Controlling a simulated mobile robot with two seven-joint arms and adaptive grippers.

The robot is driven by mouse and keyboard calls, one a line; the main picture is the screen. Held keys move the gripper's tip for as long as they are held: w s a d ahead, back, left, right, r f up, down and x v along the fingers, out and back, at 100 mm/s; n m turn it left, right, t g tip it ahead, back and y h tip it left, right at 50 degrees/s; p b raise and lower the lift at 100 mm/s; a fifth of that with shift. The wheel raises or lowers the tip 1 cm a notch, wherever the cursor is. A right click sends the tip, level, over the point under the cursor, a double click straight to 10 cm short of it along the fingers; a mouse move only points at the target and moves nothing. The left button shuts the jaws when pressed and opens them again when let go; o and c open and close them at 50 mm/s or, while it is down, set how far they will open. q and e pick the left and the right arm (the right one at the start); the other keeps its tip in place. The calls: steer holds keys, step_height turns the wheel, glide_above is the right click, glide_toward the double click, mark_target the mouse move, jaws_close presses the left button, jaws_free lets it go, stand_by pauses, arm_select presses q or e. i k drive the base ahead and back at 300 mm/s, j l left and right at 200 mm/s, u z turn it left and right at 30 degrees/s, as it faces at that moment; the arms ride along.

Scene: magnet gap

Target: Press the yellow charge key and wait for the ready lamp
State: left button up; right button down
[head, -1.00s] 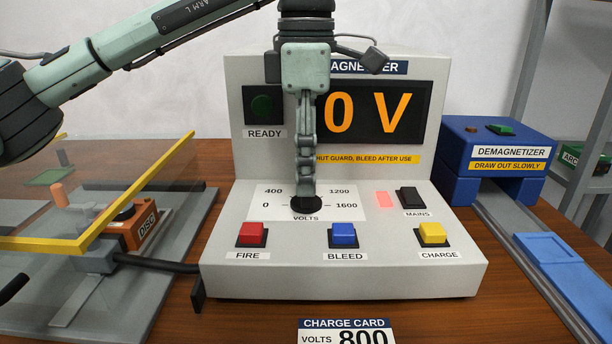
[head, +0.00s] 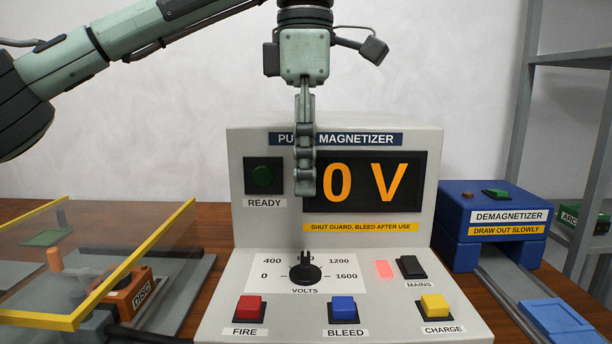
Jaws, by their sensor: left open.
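The yellow charge key (head: 435,306) sits at the right of the magnetizer's sloped front panel, above its CHARGE label. The ready lamp (head: 262,176) is dark green and looks unlit. The display (head: 365,182) reads 0 V in orange. The black volts knob (head: 305,272) has its pointer upward, toward a scale mark partly hidden behind it. My left gripper (head: 305,190) is open, points down and hangs in front of the display's left edge, above the knob and apart from it. Its fingers appear edge-on. My right gripper is not in view.
The red fire key (head: 249,308) and blue bleed key (head: 343,309) are left of the yellow key. A black mains switch (head: 411,267) and lit red light (head: 384,268) sit above. A yellow-edged clear guard (head: 130,265) stands left; a blue demagnetizer (head: 460,208) stands right.

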mark_target(434, 305)
steer(key=k, duration=1.5)
